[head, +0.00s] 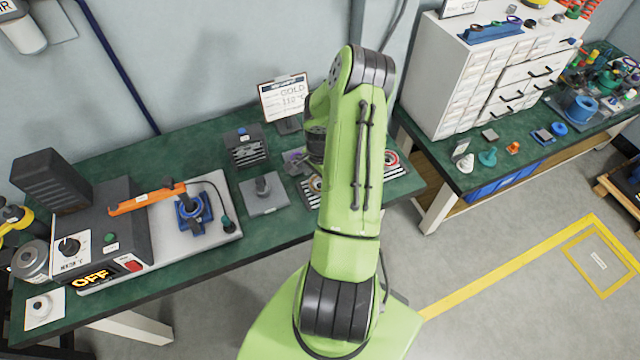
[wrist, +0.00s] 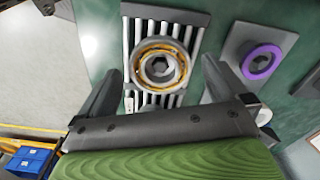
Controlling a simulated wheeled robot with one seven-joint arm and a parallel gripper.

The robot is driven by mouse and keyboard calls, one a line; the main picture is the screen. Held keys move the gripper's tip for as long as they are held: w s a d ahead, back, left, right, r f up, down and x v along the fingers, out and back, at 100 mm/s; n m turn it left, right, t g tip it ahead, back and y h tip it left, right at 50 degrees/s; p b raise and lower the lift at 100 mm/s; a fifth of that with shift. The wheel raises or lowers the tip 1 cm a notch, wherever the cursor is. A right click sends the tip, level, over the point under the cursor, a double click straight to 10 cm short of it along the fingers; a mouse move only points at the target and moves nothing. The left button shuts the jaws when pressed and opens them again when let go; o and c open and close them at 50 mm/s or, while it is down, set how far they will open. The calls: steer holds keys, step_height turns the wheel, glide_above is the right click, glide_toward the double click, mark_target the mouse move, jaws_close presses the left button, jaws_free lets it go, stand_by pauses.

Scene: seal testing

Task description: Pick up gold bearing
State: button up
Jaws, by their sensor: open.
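The gold bearing (wrist: 179,56) shows in the wrist view as a ring with a gold-coloured band and a grey hub. It lies on a slatted metal rack (wrist: 198,15) on the green table. My gripper (wrist: 165,82) is open, with one finger to each side of the rack and the bearing between them in the picture. The fingers do not visibly touch the bearing. In the head view my green arm hides most of the spot.
A purple ring (wrist: 262,62) sits on a grey plate to the right in the wrist view. In the head view, a control box (head: 105,240) reading OFF, an orange-handled tool (head: 147,200) and a small grey block (head: 263,190) stand left of my arm. A white drawer cabinet (head: 462,75) stands right.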

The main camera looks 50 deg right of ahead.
steer(key=shift+f, duration=0.4)
steer(key=shift+c, duration=1)
steer(key=c, duration=1.1)
step_height(320, 180, up, 10)
